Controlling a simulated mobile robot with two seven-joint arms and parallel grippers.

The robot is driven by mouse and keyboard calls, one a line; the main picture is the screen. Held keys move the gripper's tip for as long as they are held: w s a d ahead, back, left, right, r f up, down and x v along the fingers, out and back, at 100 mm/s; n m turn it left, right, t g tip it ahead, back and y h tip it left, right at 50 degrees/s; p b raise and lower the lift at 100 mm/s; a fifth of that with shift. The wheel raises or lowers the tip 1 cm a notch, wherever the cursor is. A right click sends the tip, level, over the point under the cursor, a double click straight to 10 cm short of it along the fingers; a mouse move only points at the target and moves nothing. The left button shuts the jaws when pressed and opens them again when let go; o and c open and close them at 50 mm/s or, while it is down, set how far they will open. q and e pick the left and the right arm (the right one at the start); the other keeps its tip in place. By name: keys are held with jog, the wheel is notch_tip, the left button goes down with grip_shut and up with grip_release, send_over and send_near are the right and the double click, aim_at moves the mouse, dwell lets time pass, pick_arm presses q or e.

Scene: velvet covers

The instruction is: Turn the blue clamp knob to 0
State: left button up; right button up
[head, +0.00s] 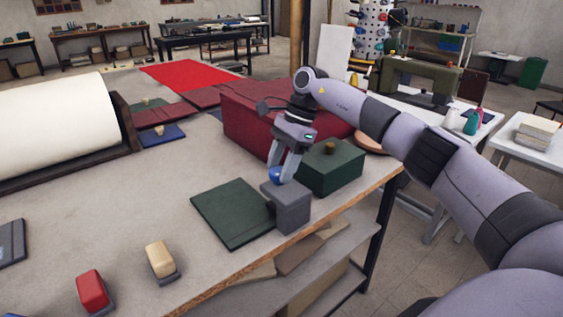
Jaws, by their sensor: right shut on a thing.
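The blue clamp knob (276,175) sits on top of a grey clamp block (288,208) near the front right of the table. My right gripper (283,172) points down from above and is shut on the blue knob, with a finger on either side of it. The fingers cover much of the knob, and I cannot read any dial mark or number. The clamp's jaw meets the edge of a flat dark green cover (234,213) lying on the table. My left gripper is not in view.
A green box (330,170) with a brass knob stands just right of the clamp. A large red covered box (262,122) is behind. A red block (91,287) and a cream block (160,258) stand at the front left. The table's front edge (240,276) runs close by.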

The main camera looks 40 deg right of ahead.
jog(key=shift+n, duration=0.4)
jog(key=o, duration=1)
jog(key=shift+r, duration=0.15)
jog(key=shift+b+v, duration=0.4)
jog(key=shift+v, duration=3.1)
jog(key=shift+w, duration=0.1)
